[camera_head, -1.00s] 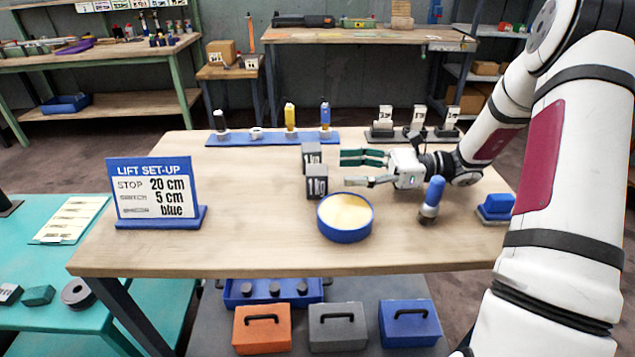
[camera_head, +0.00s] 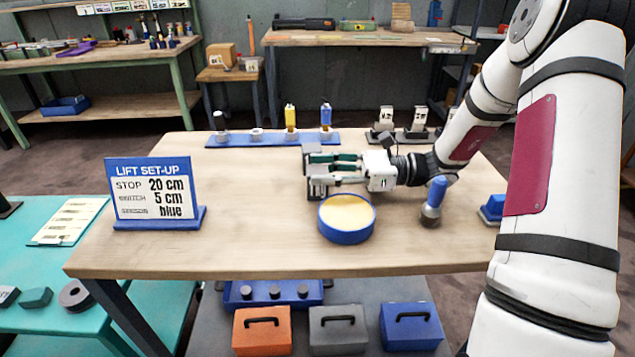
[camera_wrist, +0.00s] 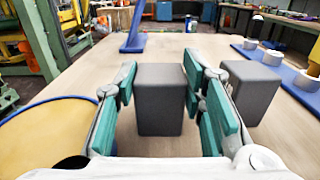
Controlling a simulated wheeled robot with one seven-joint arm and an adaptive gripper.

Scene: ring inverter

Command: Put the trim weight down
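Two dark grey blocks stand on the wooden table. In the head view they are partly hidden by my gripper (camera_head: 335,170), which reaches them from the right. In the wrist view one grey block (camera_wrist: 160,108) stands upright between the green finger pads of my gripper (camera_wrist: 160,72). The fingers are spread on both sides of it, and I cannot tell whether the pads touch it. The other grey block (camera_wrist: 243,92) stands just outside the right finger. The frames do not show which block is the trim weight.
A blue dish of pale yellow filling (camera_head: 346,219) sits close in front of my gripper. A blue-handled tool (camera_head: 434,201) stands to its right. A blue rack (camera_head: 272,138) lies behind, and a set-up sign (camera_head: 152,194) stands at left. The table between sign and dish is clear.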

